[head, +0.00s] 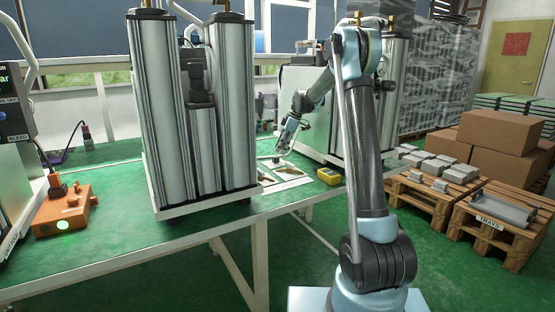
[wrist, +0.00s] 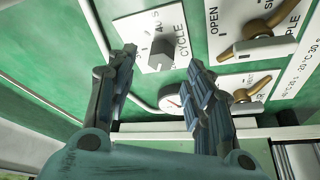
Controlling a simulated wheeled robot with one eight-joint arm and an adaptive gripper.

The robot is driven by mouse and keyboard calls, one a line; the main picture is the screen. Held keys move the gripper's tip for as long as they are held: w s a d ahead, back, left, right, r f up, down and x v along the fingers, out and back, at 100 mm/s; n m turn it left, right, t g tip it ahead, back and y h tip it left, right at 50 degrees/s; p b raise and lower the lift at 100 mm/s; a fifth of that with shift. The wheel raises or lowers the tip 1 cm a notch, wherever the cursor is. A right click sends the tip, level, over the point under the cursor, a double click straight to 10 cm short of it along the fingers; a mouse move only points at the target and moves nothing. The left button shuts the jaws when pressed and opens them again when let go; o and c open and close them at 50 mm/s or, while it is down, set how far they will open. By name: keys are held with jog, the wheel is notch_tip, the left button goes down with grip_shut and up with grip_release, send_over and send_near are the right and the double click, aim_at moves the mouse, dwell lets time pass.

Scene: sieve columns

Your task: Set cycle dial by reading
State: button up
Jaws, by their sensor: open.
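The cycle dial (wrist: 180,52) shows in the wrist view as a grey knob on a white plate lettered CYCLE, with marks around it including one near 40 s.
In the wrist view, brass lever handles (wrist: 262,45) stand out right of the dial, beside a printed strip with temperatures and seconds. In the head view, twin metal columns (head: 165,110) stand on the green bench (head: 120,235). A yellow device (head: 329,176) lies near the cabinet.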

aim_at(277, 157)
jog(key=shift+x, duration=2.8)
jog(key=c, duration=1.1)
